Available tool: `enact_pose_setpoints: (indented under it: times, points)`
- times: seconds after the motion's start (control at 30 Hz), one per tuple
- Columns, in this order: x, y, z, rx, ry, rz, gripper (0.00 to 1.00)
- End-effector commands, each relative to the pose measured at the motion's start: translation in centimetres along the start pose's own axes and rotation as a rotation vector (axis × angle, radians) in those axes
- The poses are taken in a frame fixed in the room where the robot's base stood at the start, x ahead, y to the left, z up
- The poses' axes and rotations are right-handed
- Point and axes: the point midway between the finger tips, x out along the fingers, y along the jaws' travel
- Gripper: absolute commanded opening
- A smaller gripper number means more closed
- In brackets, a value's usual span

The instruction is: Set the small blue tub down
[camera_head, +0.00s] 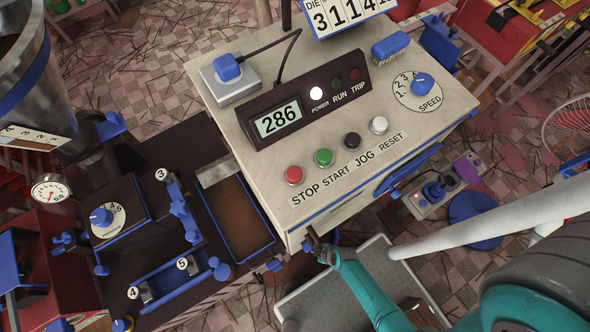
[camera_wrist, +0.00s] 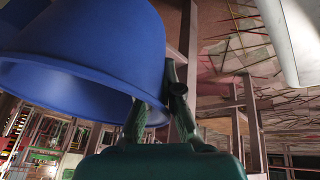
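The small blue tub (camera_wrist: 90,45) fills the upper left of the wrist view, very close to the camera. Its open rim faces the lower left of that picture. My gripper (camera_wrist: 158,102) has its dark fingers at the tub's right-hand edge, one on each side of the wall, and appears shut on it. In the head view my gripper (camera_head: 318,245) is at the front lower corner of the cream control console (camera_head: 265,175). I cannot make out the tub clearly there. The inside of the tub and what it holds are hidden.
A blue-edged tray with brown contents (camera_head: 272,243) lies left of my gripper. A grey tray or platform (camera_head: 350,285) is below my arm. A dark bench (camera_head: 180,150) with blue fittings stands left. A white pole (camera_head: 480,220) crosses at the right.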

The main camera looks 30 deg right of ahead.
Motion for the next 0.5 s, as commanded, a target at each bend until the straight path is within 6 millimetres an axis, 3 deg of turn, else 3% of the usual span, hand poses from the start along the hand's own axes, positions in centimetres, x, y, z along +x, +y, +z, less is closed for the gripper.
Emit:
enact_pose_setpoints:
  times: [0.5]
  points:
    - [3.4, 2.9, -7.3, -0.003, 0.003, 0.001, 0.0]
